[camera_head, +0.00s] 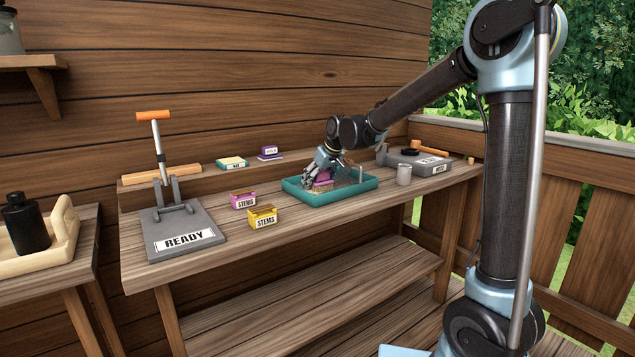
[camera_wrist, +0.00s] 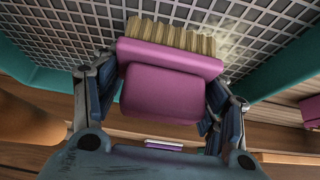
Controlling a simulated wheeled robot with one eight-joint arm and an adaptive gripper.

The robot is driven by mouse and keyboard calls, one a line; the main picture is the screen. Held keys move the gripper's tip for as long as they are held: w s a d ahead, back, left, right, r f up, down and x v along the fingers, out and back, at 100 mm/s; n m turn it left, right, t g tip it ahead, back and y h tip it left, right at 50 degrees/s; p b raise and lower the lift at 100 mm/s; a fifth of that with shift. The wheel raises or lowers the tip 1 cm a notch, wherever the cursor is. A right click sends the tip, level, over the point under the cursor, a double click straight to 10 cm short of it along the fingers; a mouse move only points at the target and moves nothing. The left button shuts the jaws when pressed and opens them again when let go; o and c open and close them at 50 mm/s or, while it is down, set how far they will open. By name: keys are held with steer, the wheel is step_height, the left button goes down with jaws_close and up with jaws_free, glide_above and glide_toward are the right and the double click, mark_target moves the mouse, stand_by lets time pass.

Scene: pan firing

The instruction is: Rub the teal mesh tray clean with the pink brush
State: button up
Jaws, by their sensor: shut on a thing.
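The teal mesh tray (camera_head: 365,186) lies on the wooden bench in the head view, toward the right of its middle. Its grey mesh and teal wall (camera_wrist: 283,72) fill the upper part of the wrist view. My gripper (camera_head: 322,176) is shut on the pink brush (camera_wrist: 165,92), with a finger on each side of its handle. A pale dusty smudge (camera_wrist: 228,47) shows on the mesh beside the bristles. Whether the bristles touch the mesh is hard to tell.
A pink STEMS box (camera_head: 243,201) and a yellow STEMS box (camera_head: 263,217) stand left of the tray. A grey READY press (camera_head: 183,232) is at the bench's left end.

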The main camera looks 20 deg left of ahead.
steer(key=shift+s+d, duration=0.35)
steer(key=shift+d, duration=0.1)
steer(key=shift+w+a, duration=0.55)
steer(key=shift+a, duration=0.2)
steer(key=shift+d, duration=0.1)
steer(key=shift+s+d+f, duration=0.15)
steer(key=shift+s+d, duration=0.45)
steer(key=shift+d, duration=0.1)
steer(key=shift+w+a, duration=0.1)
steer(key=shift+a, duration=0.05)
stand_by(0.4)
steer(key=shift+w+a, duration=0.5)
steer(key=shift+a, duration=0.1)
steer(key=shift+s+d, duration=0.1)
